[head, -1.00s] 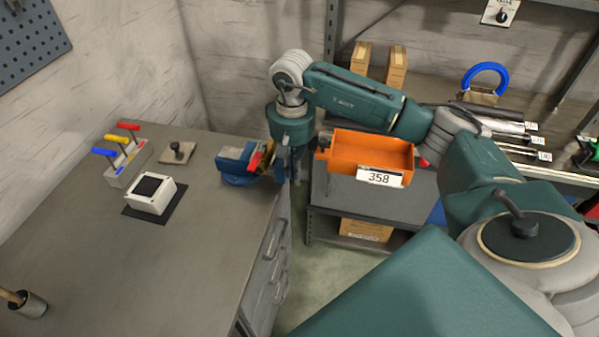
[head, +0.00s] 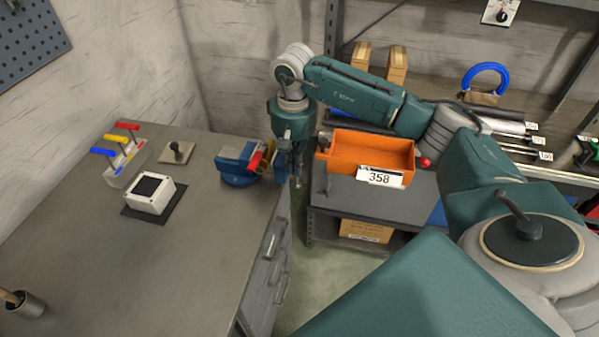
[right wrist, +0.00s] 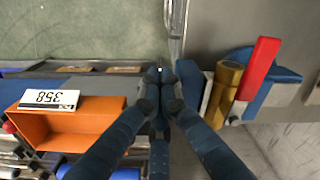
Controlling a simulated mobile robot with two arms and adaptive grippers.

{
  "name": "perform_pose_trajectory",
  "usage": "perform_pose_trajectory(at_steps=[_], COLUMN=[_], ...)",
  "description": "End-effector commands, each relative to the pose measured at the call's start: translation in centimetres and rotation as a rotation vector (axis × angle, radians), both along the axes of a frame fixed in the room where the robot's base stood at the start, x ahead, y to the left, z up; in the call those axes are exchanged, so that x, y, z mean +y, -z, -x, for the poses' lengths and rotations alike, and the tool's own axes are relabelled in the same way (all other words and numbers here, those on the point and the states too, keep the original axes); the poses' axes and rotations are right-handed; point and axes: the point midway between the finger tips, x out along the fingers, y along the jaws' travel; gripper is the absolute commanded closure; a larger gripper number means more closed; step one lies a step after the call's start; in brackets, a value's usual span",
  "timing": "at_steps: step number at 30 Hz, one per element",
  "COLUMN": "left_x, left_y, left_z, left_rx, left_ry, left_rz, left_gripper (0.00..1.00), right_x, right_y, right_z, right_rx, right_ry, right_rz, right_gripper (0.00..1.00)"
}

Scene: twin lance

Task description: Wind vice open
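The blue vice (head: 232,168) stands at the right edge of the grey workbench, with a red part on it. In the right wrist view, the vice's red bar (right wrist: 258,67) and a brass-coloured piece (right wrist: 223,92) lie right of my fingers. My right gripper (head: 293,172) points down just beyond the bench edge, beside the vice's right end. In the right wrist view its fingers (right wrist: 161,78) come close together. Whether they hold anything is hidden, and I cannot make out the vice's handle clearly. My left gripper is not in view.
An orange bin (head: 345,150) labelled 358 stands on a grey unit just right of my right gripper. Coloured-handled tools in a holder (head: 125,165) and a white box (head: 152,192) stand on the workbench (head: 140,265). The bench's front middle is clear.

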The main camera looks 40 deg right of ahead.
Motion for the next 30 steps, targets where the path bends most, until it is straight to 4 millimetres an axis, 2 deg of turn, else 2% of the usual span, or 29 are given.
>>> perform_pose_trajectory(at_steps=[30], left_x=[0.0], left_y=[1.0], left_z=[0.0], left_rx=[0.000], left_ry=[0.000], left_rz=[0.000], left_gripper=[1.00], right_x=[-1.3], right_y=[0.0], right_z=[-1.2], right_rx=[-0.001], right_ry=[0.001], right_rz=[0.000], right_gripper=[1.00])
